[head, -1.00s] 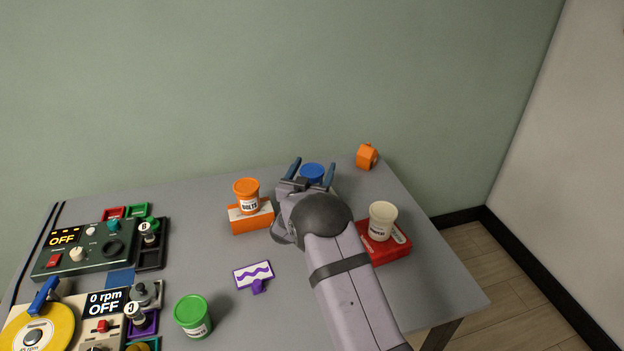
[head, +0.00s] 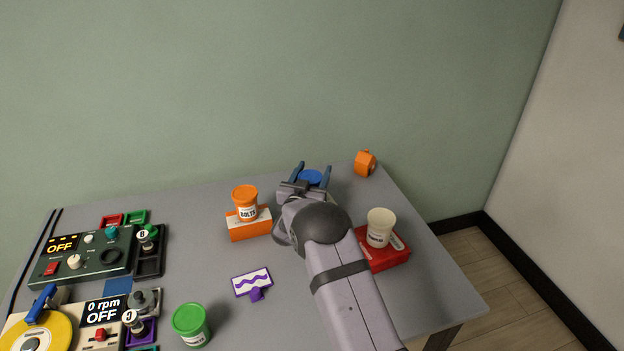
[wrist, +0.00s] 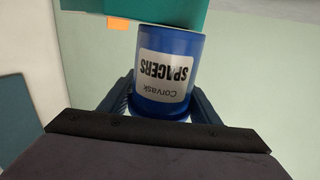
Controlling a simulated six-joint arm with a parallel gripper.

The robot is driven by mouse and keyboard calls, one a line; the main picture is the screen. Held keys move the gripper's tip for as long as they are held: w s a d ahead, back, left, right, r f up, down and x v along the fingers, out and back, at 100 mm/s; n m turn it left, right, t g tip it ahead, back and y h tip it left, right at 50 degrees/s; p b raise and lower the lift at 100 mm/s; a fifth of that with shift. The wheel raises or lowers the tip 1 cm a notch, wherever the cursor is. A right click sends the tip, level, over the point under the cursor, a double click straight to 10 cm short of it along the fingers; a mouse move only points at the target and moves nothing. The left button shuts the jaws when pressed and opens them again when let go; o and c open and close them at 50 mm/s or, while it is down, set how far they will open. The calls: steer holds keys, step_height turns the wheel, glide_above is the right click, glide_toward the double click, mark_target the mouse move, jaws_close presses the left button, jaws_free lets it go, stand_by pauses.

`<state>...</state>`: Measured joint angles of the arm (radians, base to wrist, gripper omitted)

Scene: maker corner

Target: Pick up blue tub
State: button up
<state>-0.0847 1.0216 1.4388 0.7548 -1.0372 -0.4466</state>
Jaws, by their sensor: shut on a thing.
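The blue tub (head: 312,177) is at the back of the table in the head view, mostly hidden behind my gripper (head: 312,172). In the wrist view the blue tub (wrist: 166,75) appears upside down with a white label reading "Corvask SPACERS". My gripper (wrist: 162,100) has one blue finger on each side of it and is shut on it. I cannot tell from the head view whether the tub is off the table.
An orange tub (head: 245,202) stands on an orange block (head: 250,224) left of my gripper. A cream cup (head: 380,227) stands on a red box (head: 386,252) at the right. A green tub (head: 191,324) is in front. An orange object (head: 365,163) sits at the back right.

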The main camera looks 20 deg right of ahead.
mark_target(317, 184)
steer(key=d+r+b, duration=0.3)
steer(key=r+b, duration=0.3)
steer(key=r, duration=0.4)
steer(key=shift+f, duration=4.9)
steer(key=shift+f+b, duration=0.15)
steer(key=shift+b, duration=0.2)
steer(key=o, duration=1.2)
steer(key=shift+s, duration=0.15)
steer(key=v, duration=1.2)
steer(key=shift+b, duration=0.4)
